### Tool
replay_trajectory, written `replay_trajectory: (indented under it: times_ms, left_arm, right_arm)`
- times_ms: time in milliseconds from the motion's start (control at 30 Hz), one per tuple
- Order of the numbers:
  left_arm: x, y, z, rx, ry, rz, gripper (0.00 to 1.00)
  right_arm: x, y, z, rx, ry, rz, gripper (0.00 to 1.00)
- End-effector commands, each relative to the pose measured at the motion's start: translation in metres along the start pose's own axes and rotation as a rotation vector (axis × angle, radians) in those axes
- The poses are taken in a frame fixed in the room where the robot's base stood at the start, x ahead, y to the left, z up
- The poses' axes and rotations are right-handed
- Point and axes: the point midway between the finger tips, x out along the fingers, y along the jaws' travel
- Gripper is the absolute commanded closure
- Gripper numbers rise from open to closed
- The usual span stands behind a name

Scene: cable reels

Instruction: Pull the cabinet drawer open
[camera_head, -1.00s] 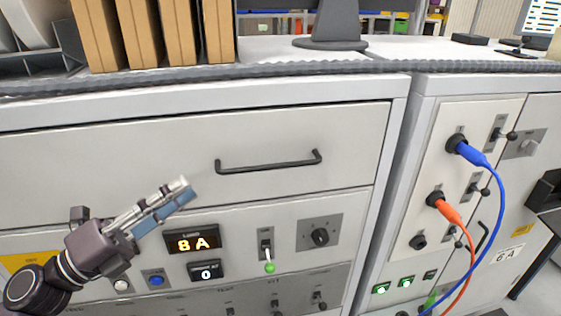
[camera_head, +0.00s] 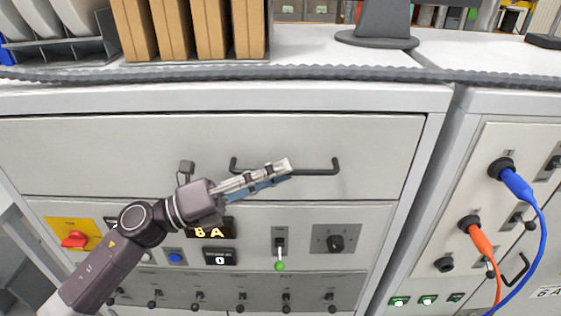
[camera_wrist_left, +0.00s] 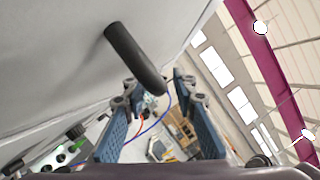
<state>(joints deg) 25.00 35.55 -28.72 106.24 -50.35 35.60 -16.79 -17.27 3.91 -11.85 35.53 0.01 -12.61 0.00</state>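The wide light-grey cabinet drawer (camera_head: 120,150) is flush with the cabinet front. Its dark bar handle (camera_head: 322,172) is partly hidden behind my left gripper (camera_head: 283,172). In the left wrist view the handle (camera_wrist_left: 132,55) comes in from the upper left, and its near end lies just by the gap between the fingertips (camera_wrist_left: 156,84). The two blue-padded fingers are apart, so my left gripper is open. I cannot tell whether the bar is between the fingers or touching them. My right gripper is not in view.
Below the drawer is a control panel with a red knob (camera_head: 75,240), a green-tipped lever (camera_head: 280,264) and a rotary switch (camera_head: 336,243). A blue cable (camera_head: 517,185) and an orange cable (camera_head: 483,243) hang from the right cabinet. Brown boxes (camera_head: 207,30) stand on top.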

Motion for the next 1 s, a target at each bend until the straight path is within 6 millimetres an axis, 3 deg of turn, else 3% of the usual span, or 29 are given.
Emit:
replay_trajectory:
  times_ms: [367,633,1000]
  left_arm:
    - [0.01,0.0,0.0,0.001,0.0,0.0,0.74]
    - [0.009,0.0,0.0,0.001,0.0,0.0,1.0]
    - [0.009,0.0,-0.001,0.0,0.0,0.0,1.0]
  right_arm:
    - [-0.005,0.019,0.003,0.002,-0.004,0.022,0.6]
    - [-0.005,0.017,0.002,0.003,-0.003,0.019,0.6]
    - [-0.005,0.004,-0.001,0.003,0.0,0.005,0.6]
